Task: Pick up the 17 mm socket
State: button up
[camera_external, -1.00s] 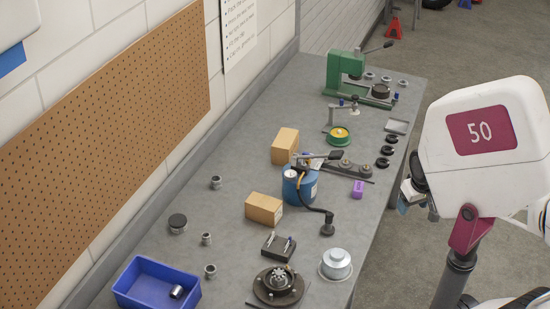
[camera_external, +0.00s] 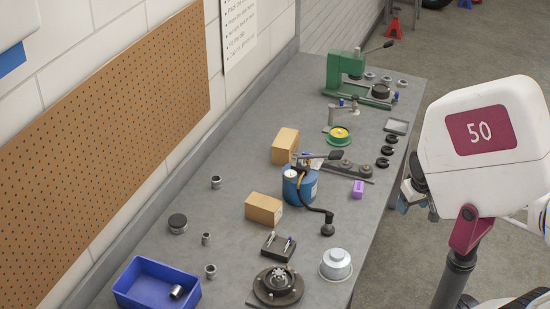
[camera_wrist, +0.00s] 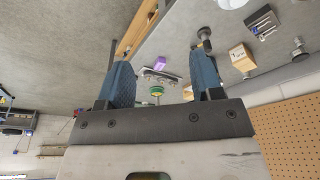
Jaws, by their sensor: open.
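Several small silver sockets stand on the grey workbench (camera_external: 250,130): one farther back (camera_external: 216,182), a smaller one (camera_external: 207,238) nearer, and another (camera_external: 210,271) close to the blue bin. A larger silver socket (camera_external: 176,291) lies on its side in the blue bin (camera_external: 130,293). No size marks are readable, so I cannot tell which is the 17 mm socket. My gripper (camera_wrist: 163,64) is open and empty, its two blue pads wide apart in the wrist view. In the external view it is mostly hidden behind my white arm link, off the bench's right edge, well away from the sockets.
Two cardboard boxes (camera_external: 264,208) (camera_external: 285,146), a blue canister (camera_external: 299,188) with hose, a black block (camera_external: 278,246), a silver flanged part (camera_external: 336,264) and a hub (camera_external: 278,284) stand around. A green press (camera_external: 348,75) is at the back. Bench around the left sockets is clear.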

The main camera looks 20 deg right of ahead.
jog(key=w+a+r+m, duration=0.1)
jog(key=w+a+m, duration=0.45)
jog(key=w, duration=0.75)
jog(key=m+g, duration=0.3)
jog(key=m, duration=0.7)
send_over(206, 235)
jog(key=d, duration=0.1)
notch_tip(206, 235, down, 20)
jog(key=shift+r, duration=0.25)
jog(key=shift+a+f, duration=0.35)
jog(key=shift+a, duration=0.15)
